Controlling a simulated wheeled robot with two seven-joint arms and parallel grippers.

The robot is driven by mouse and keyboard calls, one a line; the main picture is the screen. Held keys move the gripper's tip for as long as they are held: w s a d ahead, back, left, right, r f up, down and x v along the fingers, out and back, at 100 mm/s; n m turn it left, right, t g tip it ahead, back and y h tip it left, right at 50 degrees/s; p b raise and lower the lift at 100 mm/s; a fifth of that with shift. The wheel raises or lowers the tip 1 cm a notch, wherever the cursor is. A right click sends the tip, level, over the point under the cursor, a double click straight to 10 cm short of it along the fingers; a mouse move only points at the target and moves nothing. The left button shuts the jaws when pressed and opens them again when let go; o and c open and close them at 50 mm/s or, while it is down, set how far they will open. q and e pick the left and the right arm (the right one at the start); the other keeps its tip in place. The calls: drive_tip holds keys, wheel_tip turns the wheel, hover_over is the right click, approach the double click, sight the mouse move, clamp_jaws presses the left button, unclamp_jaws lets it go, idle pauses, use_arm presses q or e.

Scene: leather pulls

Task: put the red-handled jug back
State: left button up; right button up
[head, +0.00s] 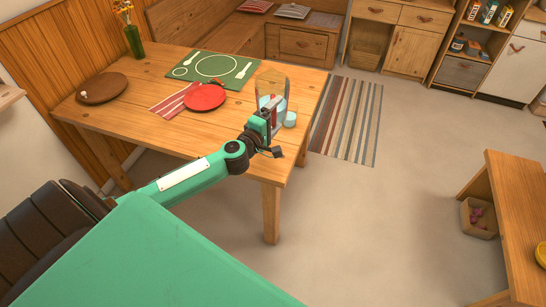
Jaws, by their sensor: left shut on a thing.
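The jug (272,84) is clear, with pale blue liquid low inside and a red handle (274,117) on the side facing me. It is at the right end of the wooden dining table (155,68). My left gripper (272,122) reaches in over the table's near right corner and is shut on the red handle. The gripper hides part of the jug's lower side, and I cannot tell whether its base touches the table. My right gripper is not in view.
A light blue cup (291,119) stands close right of the jug. Left of it are a red plate (205,97), a striped napkin (172,101), a green placemat (187,61), a brown board (102,88) and a vase (133,42). The floor right of the table is clear around a striped rug (346,122).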

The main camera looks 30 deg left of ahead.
use_arm(q)
wheel_tip(320, 180, down, 19)
drive_tip(key=b, duration=0.6)
drive_tip(key=shift+f+b, duration=0.15)
drive_tip(key=shift+b, duration=0.15)
drive_tip(key=o, duration=1.2)
drive_tip(key=shift+f, duration=0.25)
drive_tip(key=shift+c, duration=0.2)
drive_tip(key=shift+o, duration=1.1)
drive_tip(key=shift+r, duration=0.1)
